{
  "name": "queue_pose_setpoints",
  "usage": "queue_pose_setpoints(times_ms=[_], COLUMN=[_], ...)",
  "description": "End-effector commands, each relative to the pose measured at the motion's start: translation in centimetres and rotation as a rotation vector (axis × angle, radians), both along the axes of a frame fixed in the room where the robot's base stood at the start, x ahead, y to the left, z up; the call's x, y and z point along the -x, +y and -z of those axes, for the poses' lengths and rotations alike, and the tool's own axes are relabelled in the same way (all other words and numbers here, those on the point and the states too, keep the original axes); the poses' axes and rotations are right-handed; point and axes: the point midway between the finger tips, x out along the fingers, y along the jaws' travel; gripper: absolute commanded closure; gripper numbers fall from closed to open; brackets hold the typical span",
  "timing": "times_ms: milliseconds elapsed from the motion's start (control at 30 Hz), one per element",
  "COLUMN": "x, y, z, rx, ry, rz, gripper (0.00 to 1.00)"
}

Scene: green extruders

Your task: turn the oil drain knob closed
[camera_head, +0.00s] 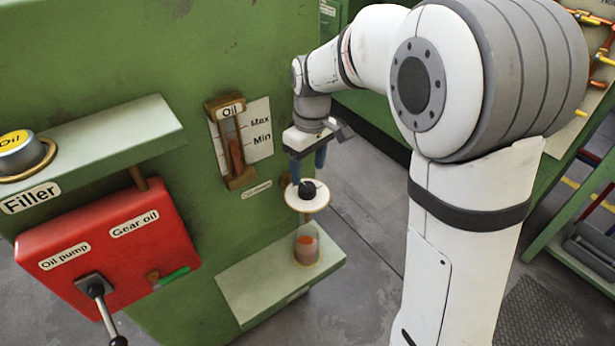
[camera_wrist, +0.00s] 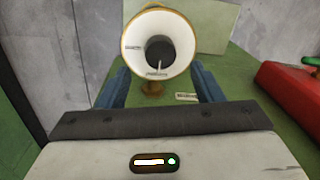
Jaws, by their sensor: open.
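The oil drain knob (camera_head: 308,189) is black and sits on a round white dial (camera_head: 296,203) with a brass rim, mounted beside the green machine panel. My gripper (camera_head: 307,164) is just above the knob, pointing down, its two blue fingers apart and nothing between them. In the wrist view the knob (camera_wrist: 159,50) has a white pointer line toward the lower edge of the dial (camera_wrist: 132,60), near small lettering too blurred to read. The fingers (camera_wrist: 162,82) flank the lower part of the dial. I cannot tell whether they touch it.
A glass with orange oil (camera_head: 307,246) stands on a pale green shelf (camera_head: 250,290) below the dial. An oil gauge (camera_head: 232,148) is on the panel. A red box (camera_head: 110,250) with a lever (camera_head: 97,290) is at left. Grey floor lies right of the machine.

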Motion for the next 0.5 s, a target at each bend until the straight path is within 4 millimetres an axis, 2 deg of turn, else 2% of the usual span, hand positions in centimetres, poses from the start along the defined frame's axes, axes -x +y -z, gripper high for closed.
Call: queue_pose_setpoints(times_ms=[100, 200, 500], x=[-0.1, -0.1, -0.1], y=[-0.1, -0.1, -0.2], z=[-1.8, -2.7, -3.0], rx=[0.000, 0.000, 0.000], ry=[-0.001, 0.000, 0.001], rz=[0.000, 0.000, 0.000], gripper=[0.40, 0.40, 0.40])
